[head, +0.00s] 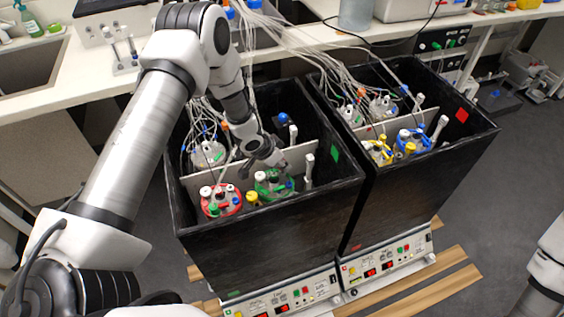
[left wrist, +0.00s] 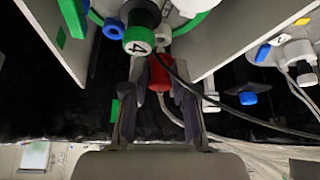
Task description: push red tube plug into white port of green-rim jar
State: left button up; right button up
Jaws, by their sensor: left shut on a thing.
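The green-rim jar (head: 268,190) stands in the front part of the left black box, right of the red-rim jar (head: 220,207). My left gripper (head: 275,163) reaches down from above, just over the green-rim jar. In the left wrist view my left gripper (left wrist: 158,85) is shut on the red tube plug (left wrist: 160,72), held between its two fingers. The jar's green rim (left wrist: 185,27) shows at the top of that view. A white port (left wrist: 162,38) appears right by the plug's end; I cannot tell whether they touch. My right gripper is not in view.
A black knob with a green-and-white "4" cap (left wrist: 139,40) stands close beside the plug. Pale divider plates (left wrist: 225,40) flank the fingers. A dark cable (left wrist: 220,103) crosses right of the gripper. The right black box (head: 420,180) holds blue- and yellow-rim jars.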

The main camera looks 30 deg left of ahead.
pick_arm(q)
jog(key=shift+s, duration=0.1)
dwell(0.3)
jog(key=shift+f+b, duration=0.6)
jog(key=shift+f, duration=0.45)
dwell(0.8)
jog(key=o, duration=0.9)
jog(key=shift+c, duration=0.2)
jog(key=v, duration=1.2)
jog(key=shift+r, duration=0.1)
